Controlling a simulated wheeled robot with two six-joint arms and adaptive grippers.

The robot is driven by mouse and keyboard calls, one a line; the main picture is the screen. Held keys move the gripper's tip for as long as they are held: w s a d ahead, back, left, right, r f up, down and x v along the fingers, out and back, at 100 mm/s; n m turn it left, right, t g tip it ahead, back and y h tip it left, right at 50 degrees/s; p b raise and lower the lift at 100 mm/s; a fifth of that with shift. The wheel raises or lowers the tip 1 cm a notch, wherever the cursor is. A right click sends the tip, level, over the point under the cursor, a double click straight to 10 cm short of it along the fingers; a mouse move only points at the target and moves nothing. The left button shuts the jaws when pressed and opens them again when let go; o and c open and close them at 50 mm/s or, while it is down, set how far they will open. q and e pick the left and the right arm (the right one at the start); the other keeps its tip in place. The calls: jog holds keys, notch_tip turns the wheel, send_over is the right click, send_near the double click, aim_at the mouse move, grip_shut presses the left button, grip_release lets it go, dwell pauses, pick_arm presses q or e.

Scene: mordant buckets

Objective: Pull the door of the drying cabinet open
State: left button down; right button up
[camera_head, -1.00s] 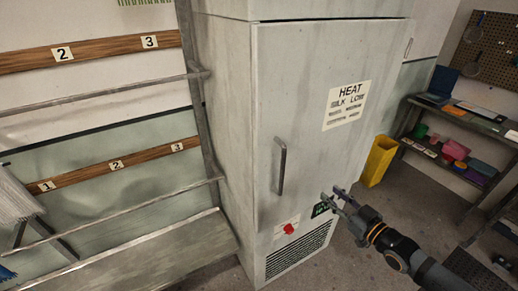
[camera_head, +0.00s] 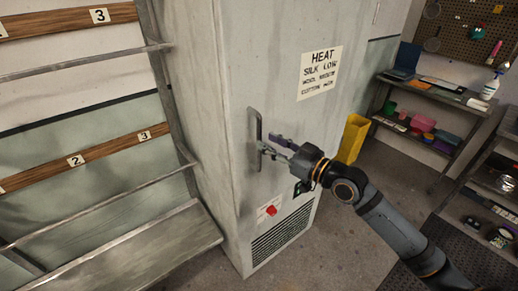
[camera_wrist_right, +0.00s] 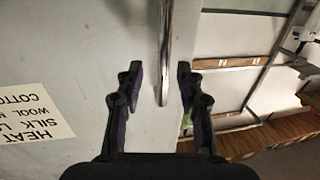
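The drying cabinet (camera_head: 205,100) is a tall grey metal cabinet, and its door (camera_head: 285,120) is shut. The door has a vertical bar handle (camera_head: 254,128) near its left edge. My right gripper (camera_head: 267,145) is at the handle's lower part in the head view. In the right wrist view the fingers of the right gripper (camera_wrist_right: 158,82) are open, one on each side of the handle (camera_wrist_right: 165,60), with gaps on both sides. The handle's end shows between the fingertips. The left gripper is not in view.
A heat label (camera_head: 320,73) is on the door. A red knob (camera_head: 271,210) and a vent grille (camera_head: 283,232) are below. A yellow bin (camera_head: 353,138) stands right of the cabinet, before a shelf unit (camera_head: 430,100). A sloped rack (camera_head: 130,245) stands at left.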

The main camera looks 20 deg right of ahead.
jog(key=x, duration=0.4)
jog(key=shift+a+r, duration=0.2)
grip_shut()
dwell(0.4)
